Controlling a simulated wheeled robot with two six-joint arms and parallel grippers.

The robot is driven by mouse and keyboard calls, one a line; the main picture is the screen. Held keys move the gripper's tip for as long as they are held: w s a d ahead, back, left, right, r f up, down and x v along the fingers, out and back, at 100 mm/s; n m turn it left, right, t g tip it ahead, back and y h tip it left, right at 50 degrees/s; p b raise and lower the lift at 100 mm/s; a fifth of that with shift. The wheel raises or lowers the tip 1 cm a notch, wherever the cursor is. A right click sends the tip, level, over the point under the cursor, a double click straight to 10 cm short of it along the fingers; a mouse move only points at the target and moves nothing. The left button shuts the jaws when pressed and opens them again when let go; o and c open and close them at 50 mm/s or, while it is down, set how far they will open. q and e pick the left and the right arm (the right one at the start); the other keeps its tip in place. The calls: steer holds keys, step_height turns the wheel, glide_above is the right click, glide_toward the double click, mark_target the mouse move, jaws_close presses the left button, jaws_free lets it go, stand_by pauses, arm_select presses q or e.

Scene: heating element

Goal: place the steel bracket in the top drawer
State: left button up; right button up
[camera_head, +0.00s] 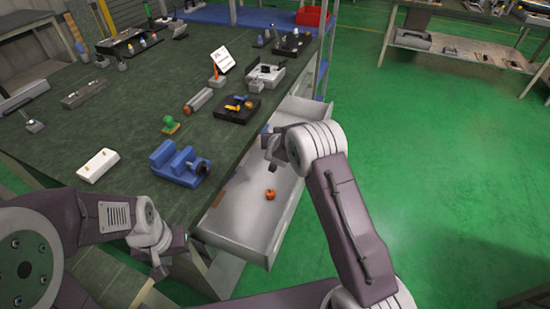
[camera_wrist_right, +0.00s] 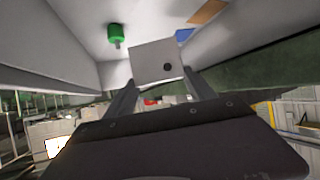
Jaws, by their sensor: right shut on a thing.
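The steel bracket (camera_wrist_right: 157,62) shows in the right wrist view as a pale grey plate with a dark round hole. My right gripper (camera_wrist_right: 162,82) is shut on it, one finger at each side. In the head view the right gripper (camera_head: 270,150) is over the open drawer (camera_head: 235,232), which pulls out from the workbench's right side; the bracket is not clear there. My left gripper (camera_head: 160,262) hangs low beside the bench's near edge, away from the drawer. Its finger gap is too small to make out.
A small orange-red item (camera_head: 270,194) lies in the drawer. A green item (camera_wrist_right: 115,33) shows beyond the bracket in the right wrist view. A blue vise-like block (camera_head: 178,162) and a white box (camera_head: 98,165) stand on the workbench (camera_head: 60,145). Green floor is clear at right.

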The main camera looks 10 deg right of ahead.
step_height(320, 180, down, 4)
steer(key=shift+a+r, duration=0.1)
steer(key=shift+r, duration=0.05)
step_height(320, 180, down, 5)
steer(key=shift+r+b, duration=0.2)
steer(key=shift+b, duration=0.45)
steer(key=shift+r, duration=0.1)
steer(key=o, duration=1.2)
steer(key=shift+f, duration=0.25)
steer(key=o, duration=0.5)
steer(key=shift+c, duration=0.2)
steer(key=shift+r, duration=0.1)
